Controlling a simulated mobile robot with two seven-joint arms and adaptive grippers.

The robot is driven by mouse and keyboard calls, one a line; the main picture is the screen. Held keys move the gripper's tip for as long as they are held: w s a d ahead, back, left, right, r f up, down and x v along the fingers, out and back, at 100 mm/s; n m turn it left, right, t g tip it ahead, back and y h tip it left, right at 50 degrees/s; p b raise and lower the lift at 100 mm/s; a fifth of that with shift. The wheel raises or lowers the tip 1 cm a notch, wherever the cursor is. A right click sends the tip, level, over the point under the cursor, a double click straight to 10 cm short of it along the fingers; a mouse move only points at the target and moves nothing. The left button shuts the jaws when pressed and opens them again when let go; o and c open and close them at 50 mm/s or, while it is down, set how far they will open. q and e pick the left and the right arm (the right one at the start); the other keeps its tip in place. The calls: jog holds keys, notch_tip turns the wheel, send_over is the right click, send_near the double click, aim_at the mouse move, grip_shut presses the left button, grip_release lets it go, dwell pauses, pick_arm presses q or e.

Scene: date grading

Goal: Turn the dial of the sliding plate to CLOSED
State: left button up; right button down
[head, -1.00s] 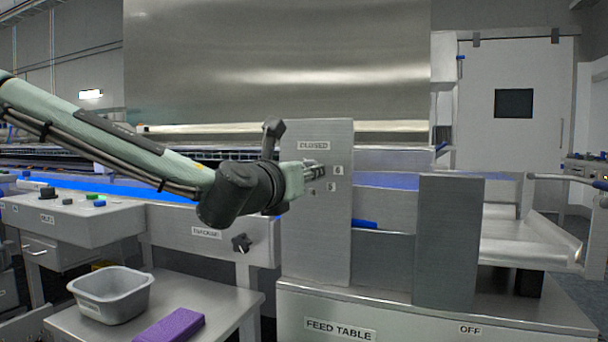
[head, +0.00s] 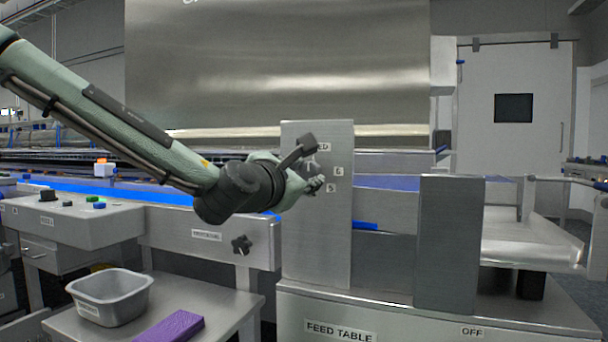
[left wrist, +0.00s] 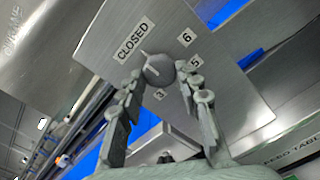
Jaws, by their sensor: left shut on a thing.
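The sliding plate (head: 300,240) stands upright on the feed table and bears a CLOSED label and number labels. In the left wrist view, the round grey dial (left wrist: 158,68) sits on the plate (left wrist: 245,105), between the CLOSED label (left wrist: 133,40) and the numbers 6, 5 and 3. A thin pale mark on the dial appears to point toward the CLOSED label. My left gripper (left wrist: 160,84) is shut on the dial, one finger on each side. In the head view, my left gripper (head: 318,184) hides most of the dial and part of the CLOSED label. My right gripper is not in view.
A black star knob (head: 241,244) is on the panel below my left arm. A grey tub (head: 110,313) and a purple block (head: 172,327) are on the low table at the lower left. A second upright metal plate (head: 447,245) stands to the right.

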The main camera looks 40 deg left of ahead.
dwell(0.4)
pick_arm(q)
jog(key=o, duration=1.2)
jog(key=shift+c, duration=0.2)
jog(key=v, duration=0.7)
jog(key=shift+s, duration=0.2)
